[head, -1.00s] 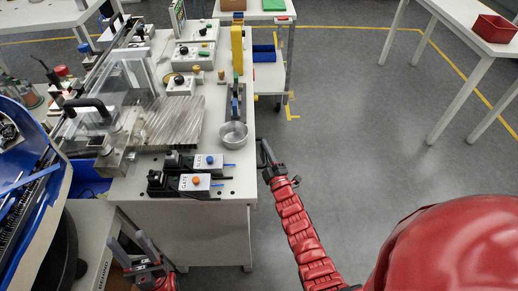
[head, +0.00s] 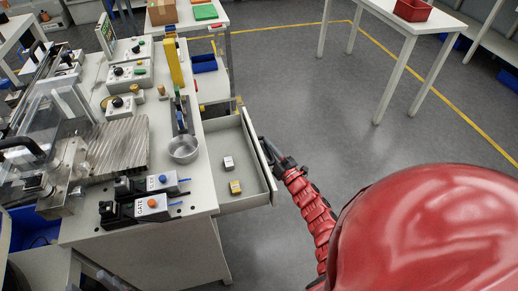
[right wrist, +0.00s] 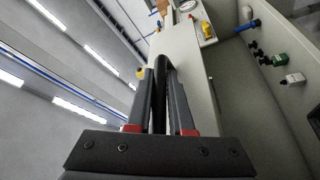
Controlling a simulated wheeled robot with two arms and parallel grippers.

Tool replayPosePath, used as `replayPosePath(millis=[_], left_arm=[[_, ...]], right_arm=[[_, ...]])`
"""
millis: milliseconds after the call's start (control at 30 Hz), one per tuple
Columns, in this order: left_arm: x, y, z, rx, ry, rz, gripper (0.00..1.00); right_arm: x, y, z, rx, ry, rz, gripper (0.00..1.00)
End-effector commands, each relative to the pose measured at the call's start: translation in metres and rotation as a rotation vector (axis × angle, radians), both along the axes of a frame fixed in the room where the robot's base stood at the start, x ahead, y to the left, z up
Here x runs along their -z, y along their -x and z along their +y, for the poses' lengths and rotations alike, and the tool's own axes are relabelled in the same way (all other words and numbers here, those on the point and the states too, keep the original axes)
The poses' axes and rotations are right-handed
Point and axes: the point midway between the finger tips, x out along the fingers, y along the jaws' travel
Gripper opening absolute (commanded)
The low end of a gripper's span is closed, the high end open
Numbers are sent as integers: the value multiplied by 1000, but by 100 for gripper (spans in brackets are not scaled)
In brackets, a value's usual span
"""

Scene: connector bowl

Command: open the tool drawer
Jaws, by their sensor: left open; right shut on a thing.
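The tool drawer (head: 248,158) is pulled out from the right side of the workbench. Inside lie a small white block (head: 229,164) and a yellow block (head: 235,187). My right gripper (head: 272,155) is at the drawer's outer front, shut on its dark handle; the front panel partly hides this. In the right wrist view the black handle (right wrist: 161,85) lies between the fingers of the right gripper (right wrist: 160,75), beside the pale drawer front (right wrist: 187,48).
A metal bowl (head: 183,149) stands on the bench edge beside the drawer. Two black-and-white gate boxes (head: 151,206) are nearer me. A table with a red bin (head: 412,10) stands at the back right. The floor right of the drawer is clear.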

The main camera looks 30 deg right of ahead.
Motion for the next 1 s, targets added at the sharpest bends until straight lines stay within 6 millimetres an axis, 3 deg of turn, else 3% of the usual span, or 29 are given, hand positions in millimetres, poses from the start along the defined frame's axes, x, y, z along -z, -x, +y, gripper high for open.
replayPosePath(millis=[367,400,467,800,1000], left_arm=[[0,0,0,0,0,0,50],[0,0,0,0,0,0,50],[0,0,0,0,0,0,50],[1,0,0,0,0,0,50],[3,0,0,0,0,0,50]], right_arm=[[1,1,-2,-1,0,2,0],[1,1,-1,-1,0,2,23],[1,1,-1,-1,0,1,32],[2,3,-2,-1,0,1,32],[9,31,-4,0,0,2,32]])
